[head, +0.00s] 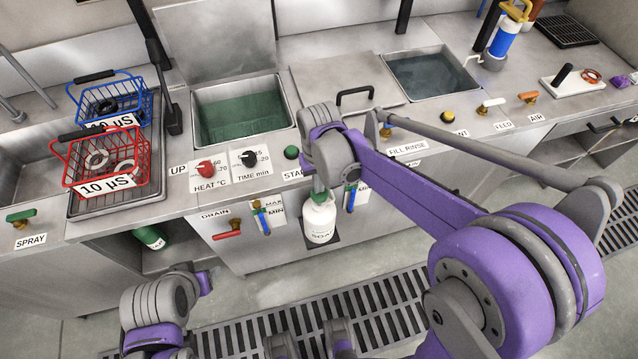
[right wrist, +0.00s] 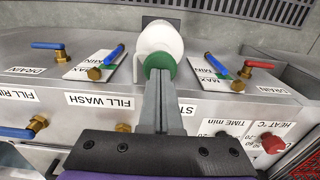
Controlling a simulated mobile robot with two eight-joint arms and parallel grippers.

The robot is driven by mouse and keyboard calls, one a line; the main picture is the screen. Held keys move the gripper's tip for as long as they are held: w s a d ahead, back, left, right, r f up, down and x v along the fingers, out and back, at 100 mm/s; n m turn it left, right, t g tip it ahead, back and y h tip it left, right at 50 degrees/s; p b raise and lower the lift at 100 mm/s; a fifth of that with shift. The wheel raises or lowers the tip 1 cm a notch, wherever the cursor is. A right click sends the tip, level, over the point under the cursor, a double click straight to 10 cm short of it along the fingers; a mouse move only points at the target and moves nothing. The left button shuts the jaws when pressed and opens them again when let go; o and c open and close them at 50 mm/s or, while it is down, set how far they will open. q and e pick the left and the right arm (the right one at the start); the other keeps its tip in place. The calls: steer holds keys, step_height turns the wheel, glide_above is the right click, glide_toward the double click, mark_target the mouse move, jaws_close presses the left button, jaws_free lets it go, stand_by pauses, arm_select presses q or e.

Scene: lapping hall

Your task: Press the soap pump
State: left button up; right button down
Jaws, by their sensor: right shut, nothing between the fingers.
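The soap bottle (head: 320,221) is white and upright, mounted at the front panel of the sink bench. It also shows in the right wrist view (right wrist: 160,38), with its green pump head (right wrist: 160,62) toward me. My right gripper (head: 319,188) is directly above the bottle, pointing down. Its shut, empty fingers (right wrist: 159,76) overlap the green pump head in the right wrist view. I cannot tell whether they touch or press it.
A drain valve (head: 228,231) with a red handle is left of the bottle, with gauges on both sides. Red (head: 205,167) and black (head: 248,158) knobs stand on the bench edge above. Red (head: 140,165) and blue (head: 145,98) baskets sit at left. A grating crosses the floor.

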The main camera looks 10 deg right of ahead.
steer(key=shift+f, duration=0.1)
step_height(320, 180, down, 3)
steer(key=shift+r+b, duration=0.15)
steer(key=shift+b, duration=0.85)
steer(key=shift+s, duration=0.1)
steer(key=shift+r+p, duration=0.35)
steer(key=shift+r, duration=0.05)
steer(key=r, duration=0.1)
steer(key=r+p, duration=0.2)
steer(key=shift+w+r, duration=0.25)
step_height(320, 180, up, 10)
steer(key=shift+s+p, duration=0.15)
steer(key=shift+p, duration=0.25)
steer(key=shift+f, duration=0.1)
